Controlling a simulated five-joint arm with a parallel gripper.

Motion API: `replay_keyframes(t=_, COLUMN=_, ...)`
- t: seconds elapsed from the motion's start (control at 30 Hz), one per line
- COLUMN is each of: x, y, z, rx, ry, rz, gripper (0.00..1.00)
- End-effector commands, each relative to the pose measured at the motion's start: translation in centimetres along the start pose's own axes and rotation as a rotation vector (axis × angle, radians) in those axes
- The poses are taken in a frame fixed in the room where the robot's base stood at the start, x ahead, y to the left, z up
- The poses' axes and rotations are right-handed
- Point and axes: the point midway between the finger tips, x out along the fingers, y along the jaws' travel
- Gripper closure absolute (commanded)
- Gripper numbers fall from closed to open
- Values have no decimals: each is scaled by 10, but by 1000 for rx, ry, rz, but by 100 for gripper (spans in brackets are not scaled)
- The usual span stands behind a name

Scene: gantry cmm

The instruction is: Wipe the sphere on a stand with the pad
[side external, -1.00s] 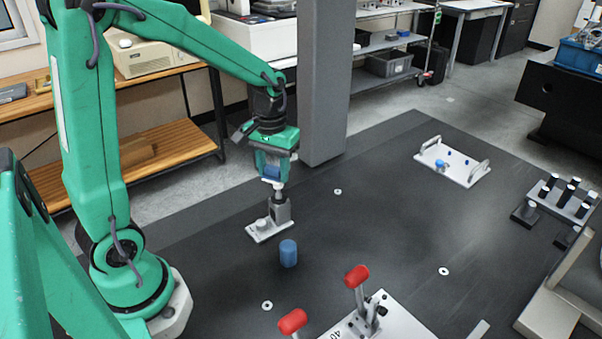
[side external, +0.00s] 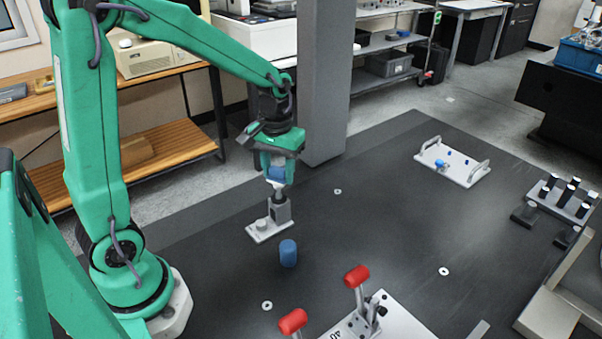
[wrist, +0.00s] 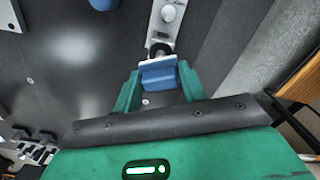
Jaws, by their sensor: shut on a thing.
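My gripper (side external: 277,172) is shut on the blue pad (side external: 276,174), whose pale underside shows below the fingers. The pad also shows between my green fingers in the wrist view (wrist: 158,74). The stand (side external: 280,212) is a grey block on a light base plate, directly below the pad. A small rounded grey top, seemingly the sphere (side external: 279,194), shows just under the pad. The pad partly hides it, and I cannot tell whether they touch. In the wrist view, a dark post (wrist: 160,49) shows just beyond the pad.
The base plate also carries a pale round knob (side external: 261,225). A blue cylinder (side external: 288,253) stands nearby on the dark table. Red-handled clamps (side external: 356,277) are at the front, a handled plate (side external: 452,166) at the back right. A grey column (side external: 325,80) rises behind my gripper. The table's middle is clear.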

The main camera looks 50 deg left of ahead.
Motion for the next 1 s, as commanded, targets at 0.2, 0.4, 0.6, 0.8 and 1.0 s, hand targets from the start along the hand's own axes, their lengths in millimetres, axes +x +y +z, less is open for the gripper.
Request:
replay_keyframes(t=0.2, x=0, y=5, z=0, rx=1, ry=-1, rz=0, gripper=75)
replay_keyframes(t=0.4, x=0, y=9, z=0, rx=0, ry=-1, rz=0, gripper=75)
replay_keyframes(t=0.6, x=0, y=10, z=0, rx=0, ry=-1, rz=0, gripper=75)
replay_keyframes(t=0.8, x=0, y=10, z=0, rx=0, ry=0, rz=0, gripper=75)
replay_keyframes(t=1.0, x=0, y=8, z=0, rx=-1, ry=0, rz=0, gripper=75)
